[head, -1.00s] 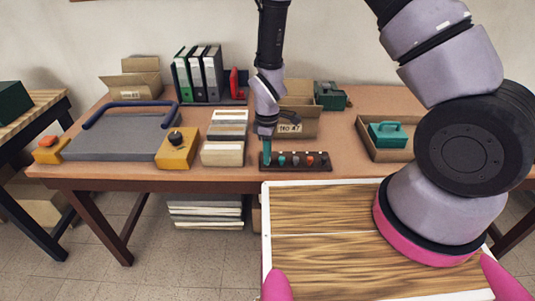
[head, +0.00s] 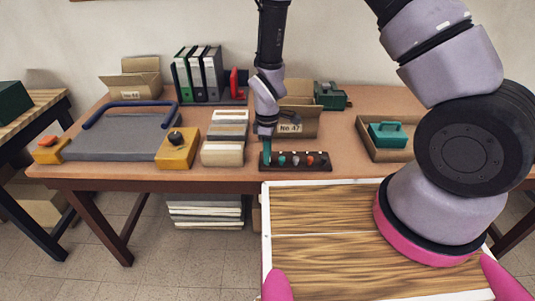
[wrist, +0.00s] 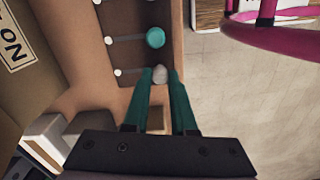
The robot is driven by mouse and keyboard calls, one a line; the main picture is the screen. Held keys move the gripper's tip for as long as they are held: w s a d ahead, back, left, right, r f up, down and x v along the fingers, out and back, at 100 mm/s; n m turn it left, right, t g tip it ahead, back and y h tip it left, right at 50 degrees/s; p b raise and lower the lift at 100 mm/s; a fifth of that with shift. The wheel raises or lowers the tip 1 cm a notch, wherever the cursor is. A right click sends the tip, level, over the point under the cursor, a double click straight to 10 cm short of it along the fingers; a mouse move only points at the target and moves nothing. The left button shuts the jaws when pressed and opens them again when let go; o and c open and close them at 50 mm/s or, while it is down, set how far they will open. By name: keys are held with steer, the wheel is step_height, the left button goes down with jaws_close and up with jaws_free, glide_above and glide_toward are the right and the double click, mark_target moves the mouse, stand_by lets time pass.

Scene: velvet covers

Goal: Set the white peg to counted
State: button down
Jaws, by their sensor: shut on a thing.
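The dark peg board (head: 322,167) lies near the front edge of the table, with a row of coloured pegs along it. My gripper (head: 267,160) points down at its left end. In the wrist view, my gripper (wrist: 161,76) has its teal fingers shut on the white peg (wrist: 160,75), which shows as a pale round head between the tips. The white peg sits at the front end of a dark line; a small white dot (wrist: 117,72) marks the line's back end. A teal peg (wrist: 155,38) stands beside it. In the head view my gripper hides the white peg.
Behind the board stands the cardboard box (head: 291,128) labelled No 42. Pale blocks (head: 222,154) lie left of my gripper. A yellow-ended grey press or board (head: 125,138) is farther left. An open box (head: 367,147) with a green item stands right. The table between is clear.

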steer(key=shift+w, duration=2.25)
steer(key=c, duration=0.7)
jaws_free()
step_height(320, 180, up, 11)
steer(key=shift+d, duration=0.1)
